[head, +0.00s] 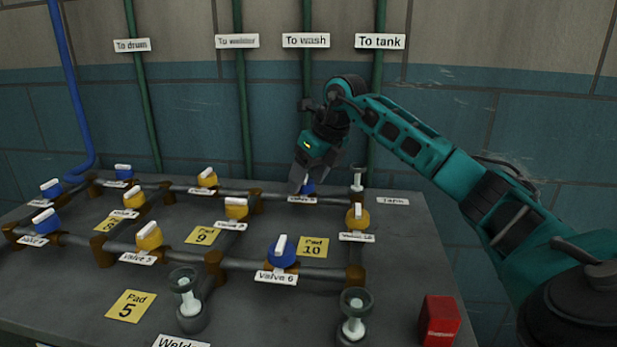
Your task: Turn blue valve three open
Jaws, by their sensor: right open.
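A blue valve (309,187) sits on the rear pipe run right of centre. Its label (302,200) is too small to read surely, so I cannot tell its number. My right gripper (310,180) points down at this valve with its fingers open around or just above its handle. The fingers hide most of the handle, and I cannot tell whether they touch it. Other blue valves are Valve 6 (283,252) in front, with its white handle near upright, and three at the left (46,222), (51,189), (123,171). My left gripper is not in view.
Yellow valves (150,238) share the pipe grid on the grey table (240,315). Glass-topped fittings (355,315) and a red box (440,320) stand in front. Green pipes (243,110) rise along the wall behind my right gripper. Yellow pad cards (131,306) lie flat.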

